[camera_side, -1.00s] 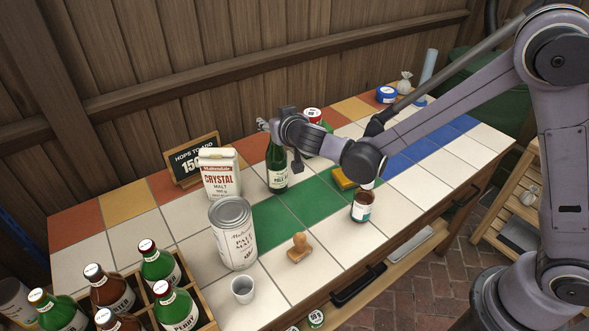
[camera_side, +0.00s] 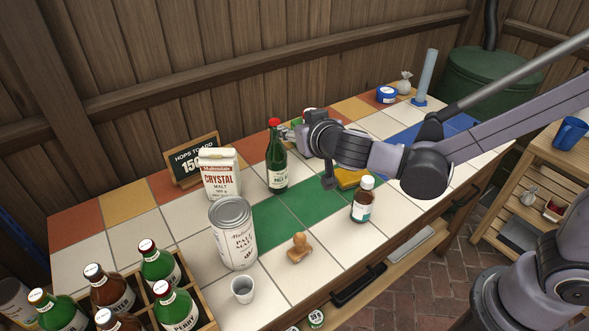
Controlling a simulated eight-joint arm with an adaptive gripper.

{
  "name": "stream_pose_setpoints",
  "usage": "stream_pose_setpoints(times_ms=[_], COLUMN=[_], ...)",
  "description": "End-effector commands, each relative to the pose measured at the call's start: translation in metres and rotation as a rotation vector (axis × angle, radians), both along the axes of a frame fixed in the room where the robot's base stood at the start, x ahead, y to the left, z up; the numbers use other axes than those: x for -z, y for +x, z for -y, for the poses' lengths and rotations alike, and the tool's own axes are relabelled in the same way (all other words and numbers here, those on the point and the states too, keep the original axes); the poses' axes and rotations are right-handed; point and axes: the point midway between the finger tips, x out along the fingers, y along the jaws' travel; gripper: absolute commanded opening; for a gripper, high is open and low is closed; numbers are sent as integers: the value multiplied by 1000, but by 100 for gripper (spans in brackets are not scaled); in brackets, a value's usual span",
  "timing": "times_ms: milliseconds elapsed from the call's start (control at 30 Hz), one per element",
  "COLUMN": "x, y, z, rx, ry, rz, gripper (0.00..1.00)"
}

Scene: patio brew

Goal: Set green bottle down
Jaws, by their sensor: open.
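The green bottle (camera_side: 277,160) with a red cap stands upright on the tiled table, at the back edge of the green tile area, right of the crystal malt carton. My gripper (camera_side: 290,134) is open just to the right of the bottle's neck. The fingers are small in this view, and I cannot tell whether one still touches the glass.
The crystal malt carton (camera_side: 220,176), malt can (camera_side: 233,232), wooden stamp (camera_side: 299,248) and brown bottle (camera_side: 362,200) stand around the green tiles. A yellow sponge (camera_side: 352,178) lies below my wrist. A crate of bottles (camera_side: 205,300) is at front left.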

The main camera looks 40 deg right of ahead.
Motion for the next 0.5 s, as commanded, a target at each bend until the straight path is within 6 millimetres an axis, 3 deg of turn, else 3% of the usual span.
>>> stream_pose_setpoints(times_ms=[167,300,500], x=[0,4,13], y=[-31,-67,-123], z=[53,88,118], rx=[21,3,-64], ry=[-20,-19,11], rz=[-148,-279,-423], gripper=[49,49,49])
